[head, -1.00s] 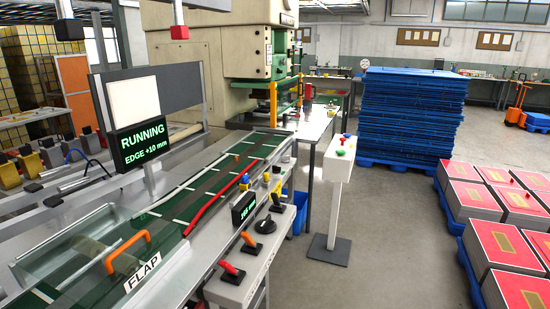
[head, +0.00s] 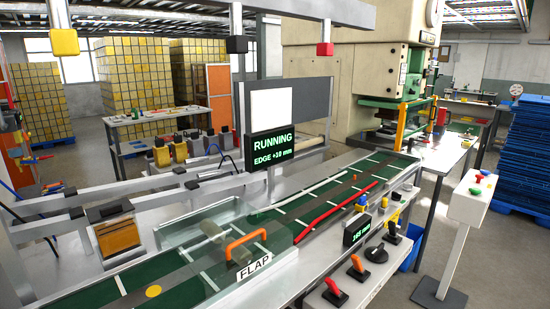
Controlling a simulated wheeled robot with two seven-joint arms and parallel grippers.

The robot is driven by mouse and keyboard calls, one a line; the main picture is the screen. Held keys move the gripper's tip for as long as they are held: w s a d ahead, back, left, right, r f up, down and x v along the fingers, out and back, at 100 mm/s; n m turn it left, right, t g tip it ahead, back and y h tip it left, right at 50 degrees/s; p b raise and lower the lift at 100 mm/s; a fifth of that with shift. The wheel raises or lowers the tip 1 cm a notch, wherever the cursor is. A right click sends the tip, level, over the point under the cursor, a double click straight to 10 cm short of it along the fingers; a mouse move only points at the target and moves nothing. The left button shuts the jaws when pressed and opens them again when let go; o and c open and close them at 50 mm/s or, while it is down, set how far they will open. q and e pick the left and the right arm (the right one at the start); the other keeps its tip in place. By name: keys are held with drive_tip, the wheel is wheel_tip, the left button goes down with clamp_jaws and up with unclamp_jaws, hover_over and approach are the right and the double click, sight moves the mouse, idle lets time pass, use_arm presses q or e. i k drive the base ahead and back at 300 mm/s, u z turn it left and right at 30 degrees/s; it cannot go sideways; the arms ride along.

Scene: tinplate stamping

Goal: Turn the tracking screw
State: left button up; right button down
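The conveyor belt (head: 345,190) is dark green with white cross lines and a red rail (head: 338,212) along it. A display (head: 271,147) above it reads RUNNING and what looks like EDGE +10 mm. A small display (head: 357,230) shows green digits in mm. I cannot tell which part is the tracking screw. Neither of my grippers is in view.
A clear cover with an orange handle (head: 246,242) and a FLAP label (head: 254,267) stands over the belt's near part. A white pedestal (head: 468,200) with coloured buttons stands at the right. A blue stack (head: 525,155) is behind it. Floor at the lower right is clear.

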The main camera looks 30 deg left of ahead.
sight(407, 187)
drive_tip(key=u, duration=0.05)
drive_tip(key=k, duration=0.45)
drive_tip(key=z, duration=0.85)
drive_tip(key=i, duration=3.7)
drive_tip(key=u, duration=2.85)
